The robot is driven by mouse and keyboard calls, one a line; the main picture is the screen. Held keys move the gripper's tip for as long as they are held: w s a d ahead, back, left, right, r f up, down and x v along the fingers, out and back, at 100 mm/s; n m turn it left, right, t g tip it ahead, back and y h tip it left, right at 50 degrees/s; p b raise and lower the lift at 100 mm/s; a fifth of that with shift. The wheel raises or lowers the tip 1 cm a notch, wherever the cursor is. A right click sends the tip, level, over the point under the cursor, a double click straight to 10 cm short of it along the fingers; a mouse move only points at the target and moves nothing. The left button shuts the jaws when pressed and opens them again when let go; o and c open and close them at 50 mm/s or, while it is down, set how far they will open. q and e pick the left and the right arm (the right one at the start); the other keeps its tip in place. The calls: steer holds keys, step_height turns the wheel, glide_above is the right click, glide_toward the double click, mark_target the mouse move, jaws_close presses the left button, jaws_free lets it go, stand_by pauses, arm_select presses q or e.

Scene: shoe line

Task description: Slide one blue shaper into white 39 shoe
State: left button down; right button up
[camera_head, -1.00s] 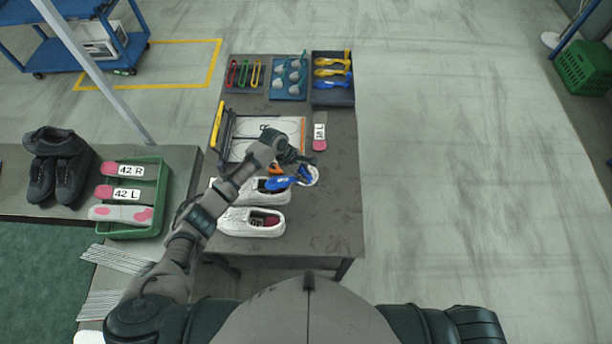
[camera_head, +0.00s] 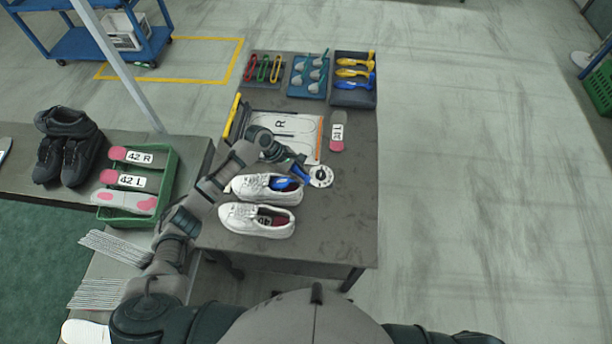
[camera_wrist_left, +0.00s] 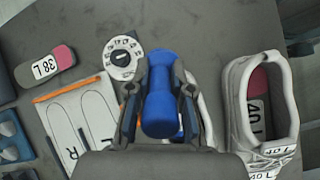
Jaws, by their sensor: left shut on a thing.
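Two white shoes stand side by side on the table, the farther one (camera_head: 250,186) and the nearer one (camera_head: 243,219). In the left wrist view, a shoe (camera_wrist_left: 236,120) at the right has 40 L labels. The other shoe is mostly hidden there, its size unreadable. My left gripper (camera_head: 297,163) is over the heel side of the farther shoe. In the left wrist view, the gripper (camera_wrist_left: 160,85) is shut on a blue shaper (camera_wrist_left: 160,108). Blue (camera_head: 284,184) shows in the farther shoe's opening; how deep it sits is unclear. My right gripper is out of view.
A round white dial (camera_head: 321,176) lies right of the farther shoe. A board with shoe outlines (camera_head: 308,127) and a 38 L insole (camera_head: 337,132) lie beyond. A dark tray (camera_head: 356,97) holds yellow and blue shapers. The table's right front is clear.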

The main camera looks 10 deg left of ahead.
mark_target(291, 180)
arm_select(q)
steer(key=a, duration=0.1)
steer(key=a+f+b, duration=0.1)
steer(key=a+b, duration=0.1)
steer(key=shift+a+f, duration=0.25)
steer(key=shift+f, duration=0.15)
steer(key=shift+a+y, duration=0.25)
steer(key=shift+y, duration=0.05)
steer(key=shift+a+f+p, duration=0.15)
steer(key=shift+p, duration=0.25)
steer(key=shift+f+p, duration=0.2)
steer(key=shift+p, duration=0.1)
steer(key=shift+s+d+f+y+p, duration=0.15)
steer(key=shift+d+f+y+p, duration=0.1)
steer(key=shift+f+y+p, duration=0.35)
steer(key=shift+d+f+y+p, duration=0.2)
steer(key=shift+f+y+p, duration=0.4)
steer(key=shift+w+f+y+p, duration=0.2)
steer(key=shift+f+y+p, duration=0.2)
steer(key=shift+f, duration=0.35)
steer(key=shift+a+f+y, duration=0.15)
steer(key=shift+f+y, duration=0.25)
steer(key=shift+f, duration=0.25)
steer(key=shift+f+p, duration=0.15)
steer(key=shift+p, duration=0.15)
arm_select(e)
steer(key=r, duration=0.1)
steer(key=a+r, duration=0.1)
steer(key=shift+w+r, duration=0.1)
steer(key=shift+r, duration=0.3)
